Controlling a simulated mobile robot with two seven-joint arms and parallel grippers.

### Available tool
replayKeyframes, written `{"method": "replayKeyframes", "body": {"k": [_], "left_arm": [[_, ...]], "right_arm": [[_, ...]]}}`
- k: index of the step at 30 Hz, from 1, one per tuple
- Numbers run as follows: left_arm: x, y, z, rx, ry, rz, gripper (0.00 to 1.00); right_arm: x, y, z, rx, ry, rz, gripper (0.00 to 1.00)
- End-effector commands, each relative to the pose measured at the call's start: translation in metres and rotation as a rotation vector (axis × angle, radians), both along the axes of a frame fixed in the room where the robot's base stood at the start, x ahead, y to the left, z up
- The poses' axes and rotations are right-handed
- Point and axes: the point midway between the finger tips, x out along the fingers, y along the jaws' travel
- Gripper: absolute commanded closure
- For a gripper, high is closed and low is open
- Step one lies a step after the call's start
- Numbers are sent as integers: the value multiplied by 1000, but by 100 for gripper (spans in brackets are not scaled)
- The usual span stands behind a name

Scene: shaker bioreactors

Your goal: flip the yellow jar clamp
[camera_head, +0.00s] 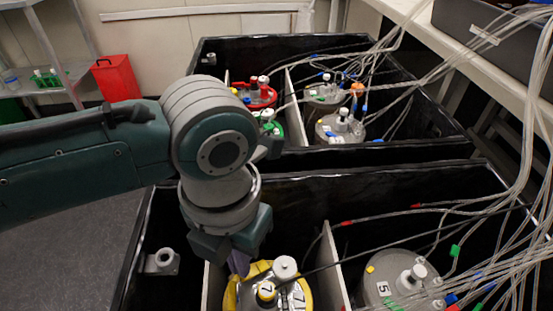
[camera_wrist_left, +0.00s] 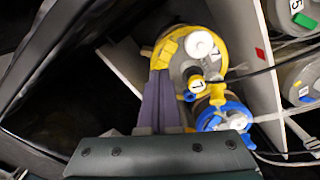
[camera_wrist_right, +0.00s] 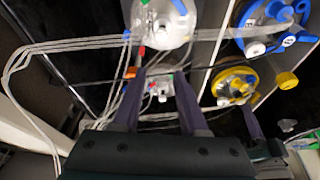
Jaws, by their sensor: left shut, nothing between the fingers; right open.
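The yellow-rimmed jar (camera_head: 307,291), labelled 7, stands in the front black box, partly cut off by the lower picture edge. Its yellow clamp ring runs around a grey lid. In the left wrist view the yellow clamp (camera_wrist_left: 158,50) lies just beyond my left fingertips. My left gripper (camera_head: 238,264) is shut and empty, with its purple fingers at the jar's left rim. It also shows in the left wrist view (camera_wrist_left: 160,75); I cannot tell whether it touches the clamp. My right gripper (camera_wrist_right: 155,75) is open and empty, seen only in the right wrist view.
A blue-rimmed jar (camera_wrist_left: 222,112) is close beside the yellow one. Loose tubes (camera_head: 480,215) hang over the right side. The rear box holds several more jars.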

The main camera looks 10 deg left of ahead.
Motion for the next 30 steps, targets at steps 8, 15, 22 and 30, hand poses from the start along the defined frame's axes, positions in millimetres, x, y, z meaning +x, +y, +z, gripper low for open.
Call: {"method": "replayKeyframes", "body": {"k": [8,15,22,30], "left_arm": [[0,0,0,0,0,0,100],[0,0,0,0,0,0,100],[0,0,-3,0,0,0,100],[0,0,-7,0,0,0,100]], "right_arm": [[0,0,0,1,-1,-1,57],[0,1,0,4,0,-3,57],[0,1,-2,6,-1,-3,57],[0,1,-6,6,-1,-3,57]]}}
